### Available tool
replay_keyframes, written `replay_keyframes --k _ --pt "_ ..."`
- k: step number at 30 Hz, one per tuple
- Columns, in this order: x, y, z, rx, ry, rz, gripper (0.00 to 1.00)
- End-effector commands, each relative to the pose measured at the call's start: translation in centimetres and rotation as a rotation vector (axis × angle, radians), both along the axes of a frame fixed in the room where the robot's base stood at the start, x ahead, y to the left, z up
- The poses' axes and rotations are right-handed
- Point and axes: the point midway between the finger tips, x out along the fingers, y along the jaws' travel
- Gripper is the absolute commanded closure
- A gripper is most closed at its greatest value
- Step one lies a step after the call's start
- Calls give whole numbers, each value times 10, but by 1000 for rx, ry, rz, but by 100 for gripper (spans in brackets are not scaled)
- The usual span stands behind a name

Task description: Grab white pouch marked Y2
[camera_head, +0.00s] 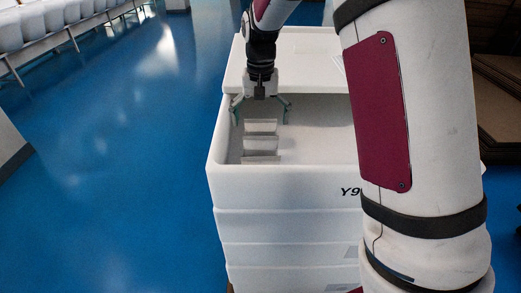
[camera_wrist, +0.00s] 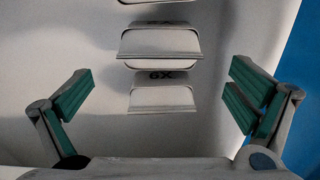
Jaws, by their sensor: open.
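Several white pouches stand in a row in the open white bin (camera_head: 285,182). In the head view they are a far pouch (camera_head: 261,126), a middle pouch (camera_head: 261,145) and a near pouch (camera_head: 261,159). The wrist view shows a middle pouch (camera_wrist: 160,43), a lower pouch (camera_wrist: 160,98) and the edge of another at the top.
The bin tops a stack of white bins, its front marked "Y9", partly hidden by my arm. A white lid or bin (camera_head: 300,55) lies behind it. Bin walls surround the pouches.

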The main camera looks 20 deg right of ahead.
Motion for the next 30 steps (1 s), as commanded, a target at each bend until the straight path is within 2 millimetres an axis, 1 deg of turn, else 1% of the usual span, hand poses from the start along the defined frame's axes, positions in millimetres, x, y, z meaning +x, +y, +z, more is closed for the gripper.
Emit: replay_keyframes --k 1,3,6,14,21,24,30 --pt "-2 0 -10 0 5 -1 0" --pt "-2 0 -22 0 4 -1 0" --pt "-1 0 -36 1 2 -1 0" --pt "-1 0 -53 1 2 0 0" --pt "-2 0 -85 0 2 1 0" --pt "-1 0 -95 1 2 1 0" --pt "0 0 -100 1 -1 1 0"
